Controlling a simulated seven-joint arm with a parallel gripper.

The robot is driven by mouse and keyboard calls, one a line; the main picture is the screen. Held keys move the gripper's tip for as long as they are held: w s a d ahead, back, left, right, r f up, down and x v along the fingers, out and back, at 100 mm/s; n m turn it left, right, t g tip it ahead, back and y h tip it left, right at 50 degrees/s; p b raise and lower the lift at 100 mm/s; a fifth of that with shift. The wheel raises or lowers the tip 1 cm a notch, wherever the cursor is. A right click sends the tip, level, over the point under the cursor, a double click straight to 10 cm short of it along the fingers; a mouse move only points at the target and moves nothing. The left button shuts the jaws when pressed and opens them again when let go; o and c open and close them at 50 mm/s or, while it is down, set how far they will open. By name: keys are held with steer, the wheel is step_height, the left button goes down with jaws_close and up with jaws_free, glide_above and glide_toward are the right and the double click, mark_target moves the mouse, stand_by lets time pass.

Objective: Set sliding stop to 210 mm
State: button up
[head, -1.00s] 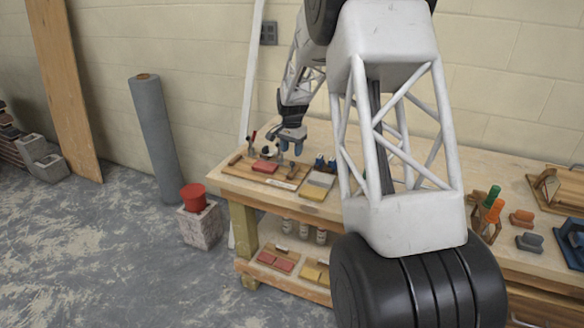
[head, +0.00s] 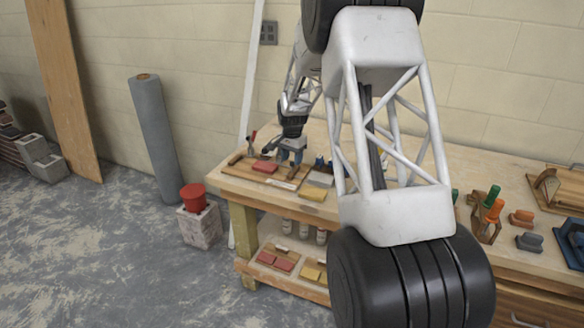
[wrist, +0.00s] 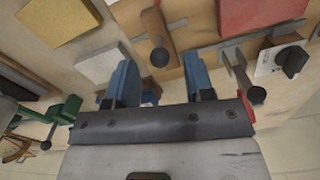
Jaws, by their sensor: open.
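My gripper (head: 290,153) is low over the left part of the bench in the head view, its blue fingers pointing down. In the wrist view my gripper (wrist: 162,85) is open, with nothing clearly held between the fingers. Beyond the fingers is a wooden board carrying a dark metal strip (wrist: 228,42). I cannot tell which is the sliding stop. No millimetre scale is readable.
A red block (wrist: 255,14), a grey block (wrist: 100,64) and a yellow block (wrist: 60,18) lie around the gripper. A black knob (wrist: 292,60) sits on a white plate at right, a green clamp (wrist: 66,110) at left. A red tub (head: 193,196) stands on a floor block.

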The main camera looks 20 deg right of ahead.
mark_target(292, 167)
steer(key=shift+f, duration=2.15)
jaws_close()
